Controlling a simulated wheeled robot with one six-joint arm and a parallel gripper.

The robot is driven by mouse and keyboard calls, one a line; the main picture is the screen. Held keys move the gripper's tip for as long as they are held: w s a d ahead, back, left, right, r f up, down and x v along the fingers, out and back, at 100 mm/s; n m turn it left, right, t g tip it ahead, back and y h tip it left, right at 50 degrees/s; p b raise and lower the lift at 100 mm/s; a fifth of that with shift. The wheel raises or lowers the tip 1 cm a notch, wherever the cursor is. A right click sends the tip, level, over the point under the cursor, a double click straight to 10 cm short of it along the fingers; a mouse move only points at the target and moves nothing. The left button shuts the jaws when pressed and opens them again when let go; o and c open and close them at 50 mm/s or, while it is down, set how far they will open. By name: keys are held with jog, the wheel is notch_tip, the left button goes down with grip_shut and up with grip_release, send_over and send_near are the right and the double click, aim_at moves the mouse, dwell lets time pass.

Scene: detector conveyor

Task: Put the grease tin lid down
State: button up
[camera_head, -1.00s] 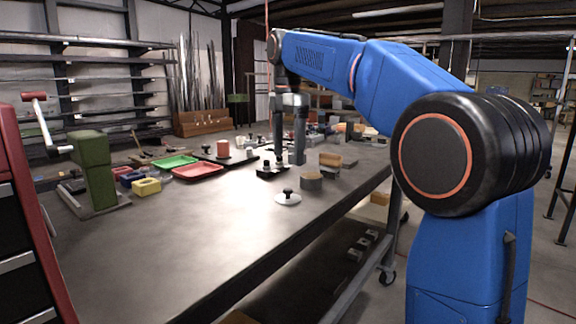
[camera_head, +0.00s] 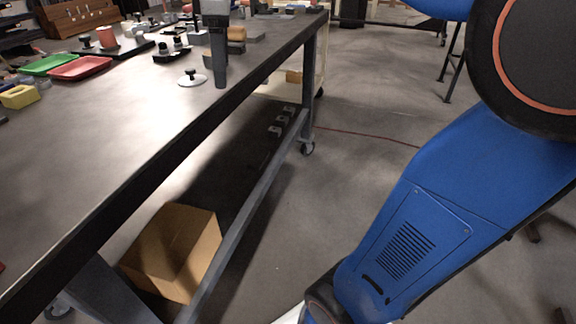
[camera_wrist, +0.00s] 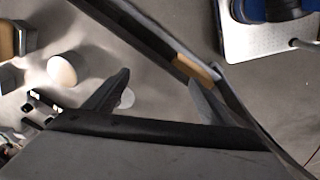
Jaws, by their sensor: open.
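The likely grease tin lid is a pale disc with a black knob (camera_head: 192,78), lying knob-up on the bench (camera_head: 95,130) near its front edge. My gripper (camera_head: 220,80) points down just right of the disc in the head view, apart from it in the picture. In the wrist view my gripper (camera_wrist: 155,88) has its two fingers spread with nothing between them. A round grey tin (camera_head: 207,61) is mostly hidden behind my gripper. In the wrist view a pale round shape is partly hidden by the left finger; I cannot tell whether it is the disc.
A red tray (camera_head: 80,68), a green tray (camera_head: 48,64) and a yellow block (camera_head: 19,97) lie at left on the bench. Wooden and grey blocks (camera_head: 236,48) stand behind my gripper. A cardboard box (camera_head: 172,250) is below. The bench's near middle is clear.

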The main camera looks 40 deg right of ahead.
jog(key=s+d+f+m+t, duration=0.3)
jog(key=s+f+m, duration=0.9)
jog(key=s+f, duration=0.8)
notch_tip(320, 180, down, 4)
jog(key=shift+s+d+r+m, duration=0.1)
jog(key=shift+s+d+m, duration=0.05)
jog(key=shift+s+m, duration=0.15)
